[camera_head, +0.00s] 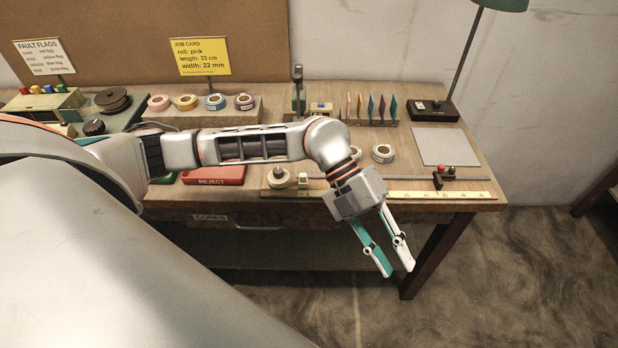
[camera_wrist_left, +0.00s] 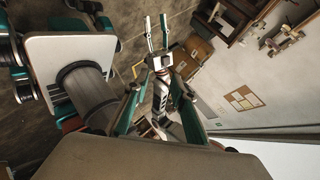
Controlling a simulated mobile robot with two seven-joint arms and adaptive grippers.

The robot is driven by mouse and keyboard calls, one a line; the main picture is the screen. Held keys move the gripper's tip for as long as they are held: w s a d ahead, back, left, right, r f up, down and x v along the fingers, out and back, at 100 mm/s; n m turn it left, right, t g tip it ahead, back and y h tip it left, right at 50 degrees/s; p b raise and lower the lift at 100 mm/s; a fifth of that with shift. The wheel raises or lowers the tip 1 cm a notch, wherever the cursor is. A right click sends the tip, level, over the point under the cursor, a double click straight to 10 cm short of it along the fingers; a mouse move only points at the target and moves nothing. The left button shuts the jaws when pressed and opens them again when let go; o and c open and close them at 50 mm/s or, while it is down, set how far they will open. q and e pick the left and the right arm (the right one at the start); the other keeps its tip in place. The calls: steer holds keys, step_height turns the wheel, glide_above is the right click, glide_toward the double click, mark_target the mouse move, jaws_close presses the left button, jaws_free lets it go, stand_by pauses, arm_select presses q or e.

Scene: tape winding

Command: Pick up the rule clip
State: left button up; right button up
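My left gripper (camera_head: 400,270) is open and empty. In the head view it shows past the table's front edge, pointing down, to the lower left of the clip and apart from it. Its fingers also frame the left wrist view (camera_wrist_left: 158,90), with nothing between them. My right gripper (camera_wrist_left: 156,32) shows only in the left wrist view, with its fingers apart and empty. The clip cannot be made out there.
A metal rod (camera_head: 400,178) runs behind the rule. The red reject tray (camera_head: 215,175) is left.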

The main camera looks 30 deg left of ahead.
arm_select(q)
steer(key=w+a+n+t+y, duration=0.15)
steer(key=w+a+y, duration=0.35)
steer(key=a, duration=0.6)
step_height(320, 180, up, 3)
steer(key=n+t+y+p, duration=0.1)
steer(key=n+t+y, duration=0.15)
steer(key=y, duration=0.25)
glide_above(303, 174)
steer(key=shift+s+d+n, duration=0.15)
steer(key=shift+s+n, duration=0.15)
steer(key=shift+s, duration=0.15)
steer(key=shift+f, duration=1.1)
steer(key=shift+w+f+p, duration=0.2)
steer(key=shift+f+p, duration=0.05)
steer(key=shift+f, duration=1.1)
steer(key=shift+w+f+p, duration=0.2)
steer(key=shift+f, duration=1.1)
steer(key=c, duration=0.7)
